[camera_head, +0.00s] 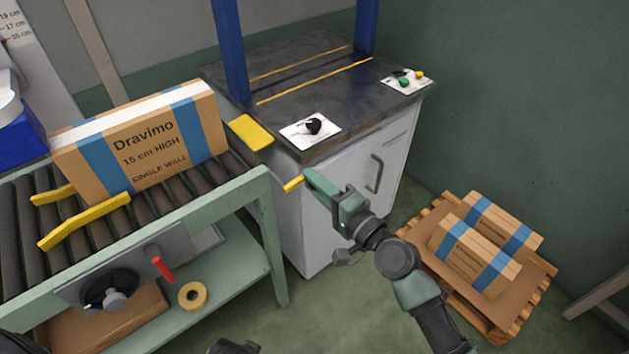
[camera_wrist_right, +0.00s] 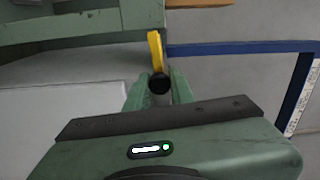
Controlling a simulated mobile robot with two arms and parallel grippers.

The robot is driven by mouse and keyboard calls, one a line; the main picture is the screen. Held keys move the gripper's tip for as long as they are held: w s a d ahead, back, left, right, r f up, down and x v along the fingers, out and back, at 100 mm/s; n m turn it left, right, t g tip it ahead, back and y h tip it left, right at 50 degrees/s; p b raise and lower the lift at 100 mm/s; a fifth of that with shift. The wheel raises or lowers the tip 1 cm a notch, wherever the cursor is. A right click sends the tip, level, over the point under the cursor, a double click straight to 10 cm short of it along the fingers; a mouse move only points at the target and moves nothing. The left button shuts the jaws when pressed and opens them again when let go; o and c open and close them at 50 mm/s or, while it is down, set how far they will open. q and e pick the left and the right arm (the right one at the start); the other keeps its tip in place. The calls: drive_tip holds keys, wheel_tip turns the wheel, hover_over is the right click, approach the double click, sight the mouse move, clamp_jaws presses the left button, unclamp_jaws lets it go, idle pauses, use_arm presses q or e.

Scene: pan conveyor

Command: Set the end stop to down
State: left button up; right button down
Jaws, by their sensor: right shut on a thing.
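The end stop's yellow plate (camera_head: 250,132) is at the right end of the roller conveyor, beside the dark-topped machine, and appears to stand above roller level. Its yellow lever (camera_head: 293,184) sticks out at the conveyor's end corner. My right gripper (camera_head: 310,180) is at this lever. In the right wrist view the yellow lever (camera_wrist_right: 156,52) ends in a round black knob (camera_wrist_right: 160,83), and my right gripper (camera_wrist_right: 160,90) is shut on it. The fingers partly hide the grip.
A Dravimo carton (camera_head: 140,140) stands on the rollers between yellow guides (camera_head: 85,222). A red handle (camera_head: 162,267) and black handwheel (camera_head: 108,290) are on the conveyor's front. A pallet (camera_head: 530,300) with cartons is on the floor at right. The white cabinet (camera_head: 340,215) stands close behind my right gripper.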

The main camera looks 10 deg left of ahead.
use_arm(q)
drive_tip(key=shift+w+r, duration=0.15)
drive_tip(key=shift+r, duration=0.05)
use_arm(e)
drive_tip(key=shift+f, duration=0.1)
drive_tip(key=c, duration=1.2)
unclamp_jaws()
drive_tip(key=shift+c, duration=0.2)
use_arm(q)
drive_tip(key=shift+f, duration=0.1)
use_arm(e)
drive_tip(key=shift+d, duration=0.1)
use_arm(q)
drive_tip(key=shift+w, duration=0.1)
use_arm(e)
drive_tip(key=v, duration=0.7)
drive_tip(key=shift+s+d, duration=0.2)
drive_tip(key=shift+d, duration=0.05)
